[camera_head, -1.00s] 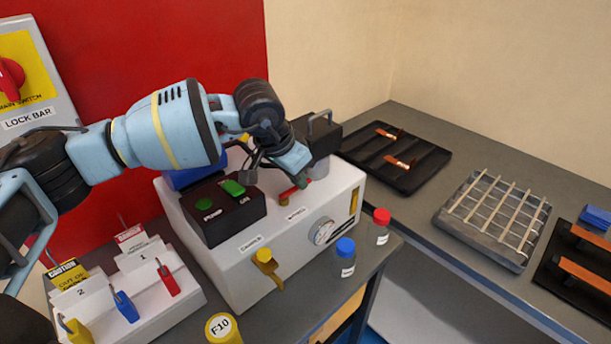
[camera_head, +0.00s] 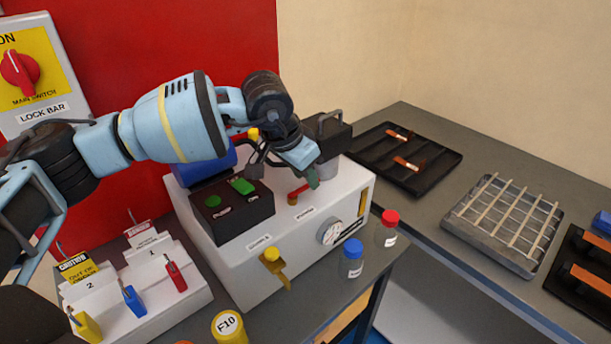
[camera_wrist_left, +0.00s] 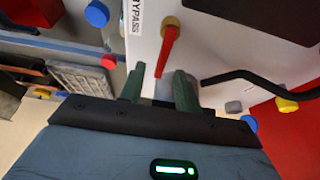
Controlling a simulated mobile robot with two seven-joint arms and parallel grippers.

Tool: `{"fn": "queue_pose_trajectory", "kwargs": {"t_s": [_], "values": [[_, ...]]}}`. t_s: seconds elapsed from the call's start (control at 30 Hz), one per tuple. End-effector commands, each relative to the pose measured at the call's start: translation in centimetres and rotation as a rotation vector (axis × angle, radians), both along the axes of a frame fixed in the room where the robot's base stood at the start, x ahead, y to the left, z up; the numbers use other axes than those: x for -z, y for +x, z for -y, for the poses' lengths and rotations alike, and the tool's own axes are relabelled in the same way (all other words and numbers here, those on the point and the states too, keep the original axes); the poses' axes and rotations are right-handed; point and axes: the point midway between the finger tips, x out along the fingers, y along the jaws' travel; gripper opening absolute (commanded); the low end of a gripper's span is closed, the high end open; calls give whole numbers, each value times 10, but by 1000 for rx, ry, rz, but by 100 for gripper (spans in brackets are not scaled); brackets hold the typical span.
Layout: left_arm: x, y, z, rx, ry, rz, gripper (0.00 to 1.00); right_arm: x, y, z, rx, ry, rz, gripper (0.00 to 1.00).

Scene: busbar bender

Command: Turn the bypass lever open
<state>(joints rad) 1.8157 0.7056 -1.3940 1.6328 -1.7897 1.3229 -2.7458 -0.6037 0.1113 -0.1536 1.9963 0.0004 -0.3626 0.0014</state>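The bypass lever (camera_head: 299,193) is a short red bar on a brass-coloured hub, on top of the white machine (camera_head: 237,260). In the left wrist view the red lever (camera_wrist_left: 167,50) runs from its hub towards my fingers, beside the BYPASS label (camera_wrist_left: 135,16). My left gripper (camera_head: 311,178) is just right of the lever in the head view. In the left wrist view my left gripper (camera_wrist_left: 160,83) has its two green fingers apart, with the lever's free end between the tips. I cannot tell whether either finger touches it. My right gripper is not in view.
A black box with green buttons (camera_head: 232,208), a yellow handle (camera_head: 273,260) and a gauge (camera_head: 330,231) are on the machine. A dark block with a handle (camera_head: 327,130) stands close behind my gripper. Blue-capped (camera_head: 352,258) and red-capped (camera_head: 388,230) bottles stand in front.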

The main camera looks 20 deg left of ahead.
Motion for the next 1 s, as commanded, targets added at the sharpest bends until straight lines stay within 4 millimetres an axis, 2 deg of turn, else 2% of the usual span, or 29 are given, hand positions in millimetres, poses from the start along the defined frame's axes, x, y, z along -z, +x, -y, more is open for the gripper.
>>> {"fn": "queue_pose_trajectory", "kwargs": {"t_s": [0.2,0.4,0.57,1.0], "values": [[-34,-11,-8,0,-1,3,33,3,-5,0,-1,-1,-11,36],[-55,-19,-12,-2,0,1,33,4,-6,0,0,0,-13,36],[-60,-22,-13,-1,1,-1,33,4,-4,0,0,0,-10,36],[-60,-22,-13,-1,0,0,33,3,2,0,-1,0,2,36]]}}
